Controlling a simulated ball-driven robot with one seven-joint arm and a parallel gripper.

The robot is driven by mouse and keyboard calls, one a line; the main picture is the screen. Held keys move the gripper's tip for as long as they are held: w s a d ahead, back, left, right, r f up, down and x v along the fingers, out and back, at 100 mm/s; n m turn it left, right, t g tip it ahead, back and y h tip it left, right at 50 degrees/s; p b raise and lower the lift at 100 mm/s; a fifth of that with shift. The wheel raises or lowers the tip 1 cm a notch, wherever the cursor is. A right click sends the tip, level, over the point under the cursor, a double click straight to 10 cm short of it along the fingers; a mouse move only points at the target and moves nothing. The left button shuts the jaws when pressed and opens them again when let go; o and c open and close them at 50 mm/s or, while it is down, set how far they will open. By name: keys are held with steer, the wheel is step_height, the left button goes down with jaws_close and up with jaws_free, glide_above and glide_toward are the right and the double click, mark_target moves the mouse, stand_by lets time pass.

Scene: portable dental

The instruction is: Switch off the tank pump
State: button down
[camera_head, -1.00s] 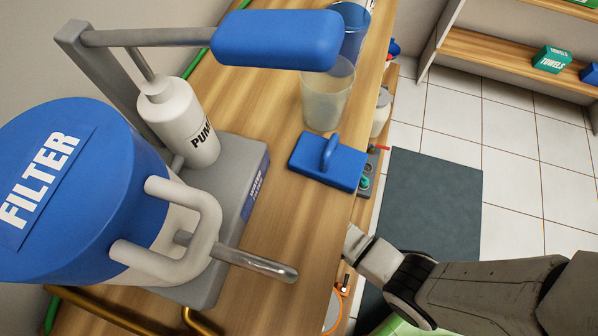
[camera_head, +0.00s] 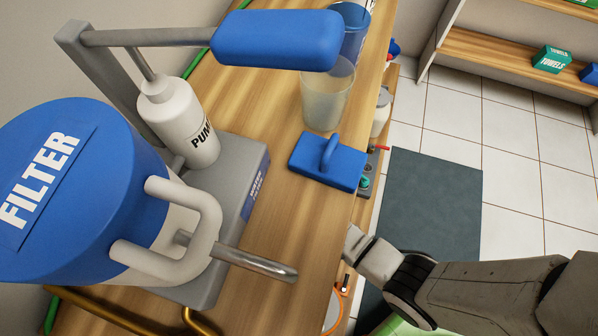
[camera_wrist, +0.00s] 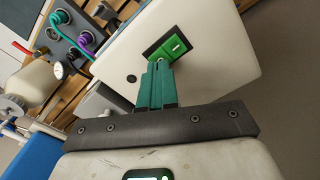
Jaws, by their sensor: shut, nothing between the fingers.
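A green rocker switch (camera_wrist: 182,43) in a dark frame sits on the face of a white box (camera_wrist: 215,65) in the wrist view. My gripper (camera_wrist: 158,68) is shut and empty, its teal fingertips at the switch's lower-left edge. I cannot tell whether they touch it. No label shows that names the box as the tank pump. In the head view my arm reaches to the counter's right edge, and my fingers are hidden there.
A wooden counter (camera_head: 262,225) bears a blue-lidded filter (camera_head: 80,190), a hand pump with a white cylinder (camera_head: 182,125), a blue handled block (camera_head: 327,165) and a clear cup (camera_head: 327,95). In the wrist view, a grey panel with coloured hoses (camera_wrist: 72,35) is at upper left.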

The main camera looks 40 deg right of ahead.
steer(key=shift+f+b, duration=0.65)
steer(key=shift+f, duration=0.35)
stand_by(0.9)
steer(key=shift+r, duration=0.2)
step_height(320, 180, up, 7)
steer(key=p, duration=0.7)
steer(key=shift+f+p, duration=0.1)
steer(key=shift+p, duration=0.3)
